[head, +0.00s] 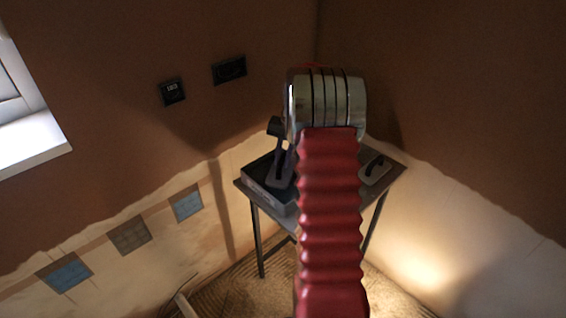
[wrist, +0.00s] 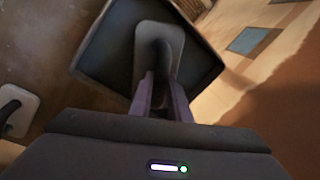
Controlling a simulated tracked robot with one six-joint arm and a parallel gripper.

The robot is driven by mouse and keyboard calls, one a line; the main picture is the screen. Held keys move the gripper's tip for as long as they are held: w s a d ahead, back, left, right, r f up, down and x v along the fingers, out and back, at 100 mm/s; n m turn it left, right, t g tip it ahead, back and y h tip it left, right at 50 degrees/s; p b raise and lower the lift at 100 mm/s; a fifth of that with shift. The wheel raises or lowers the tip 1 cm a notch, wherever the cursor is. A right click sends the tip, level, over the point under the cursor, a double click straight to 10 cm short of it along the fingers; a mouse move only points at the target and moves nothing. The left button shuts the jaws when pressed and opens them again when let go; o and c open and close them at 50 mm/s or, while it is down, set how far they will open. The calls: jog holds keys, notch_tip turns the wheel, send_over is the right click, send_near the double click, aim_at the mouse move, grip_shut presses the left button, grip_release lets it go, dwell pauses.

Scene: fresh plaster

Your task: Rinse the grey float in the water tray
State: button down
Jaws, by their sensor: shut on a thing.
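The grey float (wrist: 172,42) is in my gripper (wrist: 160,88). The gripper's two purple-grey fingers are shut on the float's handle. In the wrist view the float is over the dark water tray (wrist: 101,68). In the head view the grey float (head: 280,180) shows at the tray (head: 268,197), on the left part of a small table, with my gripper (head: 284,160) above it. I cannot tell whether the float touches the tray's bottom or any water. My arm hides the tray's right side in the head view.
A second float with a black handle (head: 376,168) lies on the right part of the table (head: 391,176); it also shows at the wrist view's left edge (wrist: 18,108). Walls meet close behind the table. A switch (head: 172,92) and a socket (head: 229,70) are on the left wall.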

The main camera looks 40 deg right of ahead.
aim_at(282, 157)
jog(key=shift+r, duration=2.2)
jog(key=w+a+f+n, duration=0.1)
jog(key=a+n, duration=0.4)
jog(key=a, duration=1.3)
jog(key=w+a+f+n+g+y, duration=0.1)
jog(key=a+n, duration=0.5)
jog(key=a, duration=1.3)
jog(key=shift+a+f+g, duration=0.2)
jog(key=shift+f+g, duration=0.1)
jog(key=shift+f, duration=0.5)
